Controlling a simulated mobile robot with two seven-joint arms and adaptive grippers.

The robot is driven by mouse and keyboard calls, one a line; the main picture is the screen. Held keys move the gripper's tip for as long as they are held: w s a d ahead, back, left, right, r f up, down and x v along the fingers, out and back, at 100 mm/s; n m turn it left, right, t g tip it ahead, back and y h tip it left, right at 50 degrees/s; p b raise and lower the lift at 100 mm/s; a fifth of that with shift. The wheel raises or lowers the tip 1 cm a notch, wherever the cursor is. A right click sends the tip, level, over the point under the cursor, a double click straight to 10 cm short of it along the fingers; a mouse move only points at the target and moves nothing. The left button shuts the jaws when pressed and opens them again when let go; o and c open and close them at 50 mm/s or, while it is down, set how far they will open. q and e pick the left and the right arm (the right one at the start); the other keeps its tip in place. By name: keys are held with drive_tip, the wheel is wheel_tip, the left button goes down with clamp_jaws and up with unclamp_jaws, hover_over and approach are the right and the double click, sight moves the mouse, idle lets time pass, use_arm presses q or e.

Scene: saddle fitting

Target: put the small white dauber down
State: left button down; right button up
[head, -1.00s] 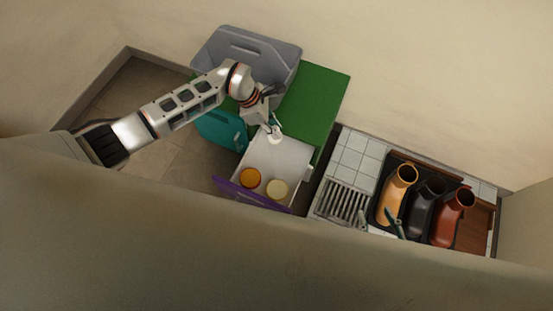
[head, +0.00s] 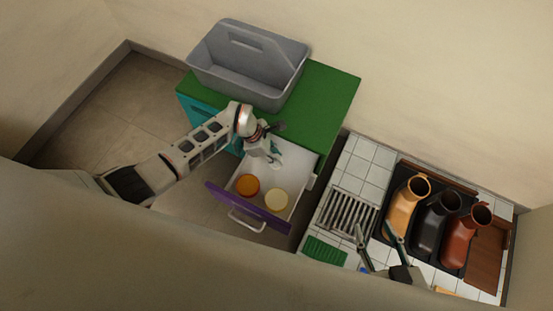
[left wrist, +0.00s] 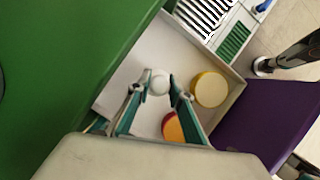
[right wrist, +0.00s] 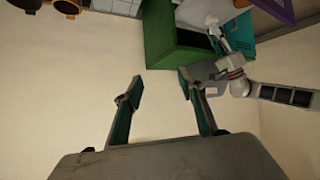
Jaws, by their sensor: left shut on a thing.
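The small white dauber (left wrist: 159,83) has a round white end, seen in the left wrist view between the fingertips of my left gripper (left wrist: 154,88). My left gripper (head: 272,158) is shut on it, over the back part of an open white drawer (head: 294,158) with a purple front (head: 262,216). I cannot tell whether the dauber touches the drawer floor. My right gripper (head: 374,229) is open and empty over the tiled counter; its spread fingers also show in the right wrist view (right wrist: 160,82).
An orange-topped jar (head: 248,184) and a cream-topped jar (head: 276,199) stand in the drawer's front part. A grey tub (head: 248,75) sits on the green cabinet top (head: 331,92). Tan, black and red boot-like forms (head: 403,205) stand on the counter at right.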

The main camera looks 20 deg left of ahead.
use_arm(q)
drive_tip(key=f, duration=0.2)
drive_tip(key=f+b, duration=0.1)
drive_tip(key=shift+s+f, duration=0.4)
drive_tip(key=shift+w+r, duration=0.15)
drive_tip(key=shift+w, duration=0.15)
drive_tip(key=shift+f, duration=0.2)
drive_tip(key=c, duration=1.8)
unclamp_jaws()
use_arm(e)
drive_tip(key=shift+w+a+r, duration=0.3)
drive_tip(key=shift+a+r, duration=0.1)
drive_tip(key=shift+a, duration=0.35)
